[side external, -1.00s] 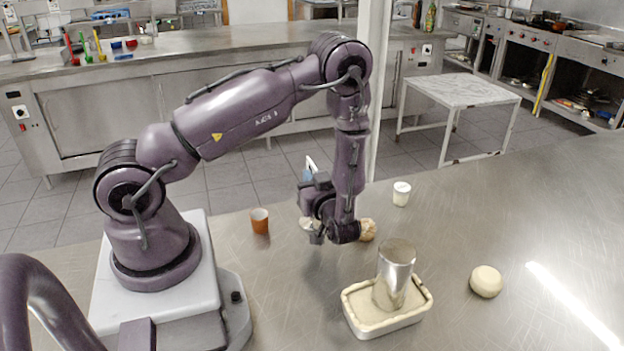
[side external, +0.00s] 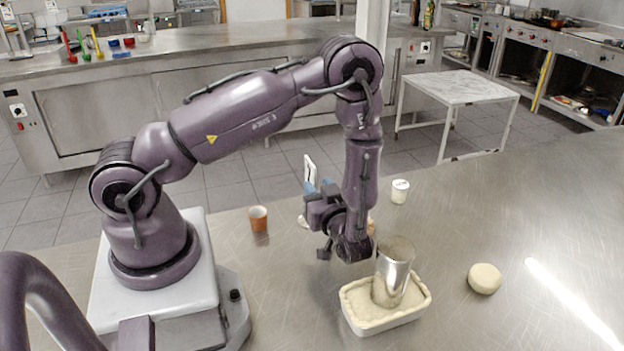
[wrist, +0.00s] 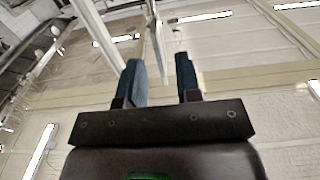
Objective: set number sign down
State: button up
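The number sign (side external: 310,170) is a white card with a dark mark, standing upright behind my gripper in the side view. A pale round foot at the counter, left of my gripper, appears to be its base. My gripper (side external: 317,186) has blue fingers and is beside the sign, partly covering its lower part. In the wrist view, my gripper (wrist: 162,80) has its two fingers apart. The sign (wrist: 156,40) shows there as a thin, edge-on strip between and beyond them, with gaps to the fingers.
A metal cylinder (side external: 393,272) stands in a cream-filled dish (side external: 385,325) close to my wrist. A pale round item (side external: 485,279) lies right. A brown item is mostly hidden behind my wrist.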

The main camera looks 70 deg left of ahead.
notch_tip(320, 180, up, 7)
jog(key=w+d+r+m+t+h, duration=0.35)
jog(key=w+r+t+h, duration=0.25)
jog(key=w+t+h, duration=0.3)
jog(key=d+r+m+t+h, duration=0.2)
jog(key=d+r+m+h, duration=0.45)
jog(key=d+r, duration=0.25)
jog(key=s+r+m+g+h, duration=0.1)
jog(key=s+m, duration=0.3)
jog(key=s, duration=0.6)
jog(key=s+d+r+m+g+h, duration=0.1)
jog(key=s+m+g, duration=0.3)
jog(key=s, duration=0.6)
jog(key=shift+r, duration=0.45)
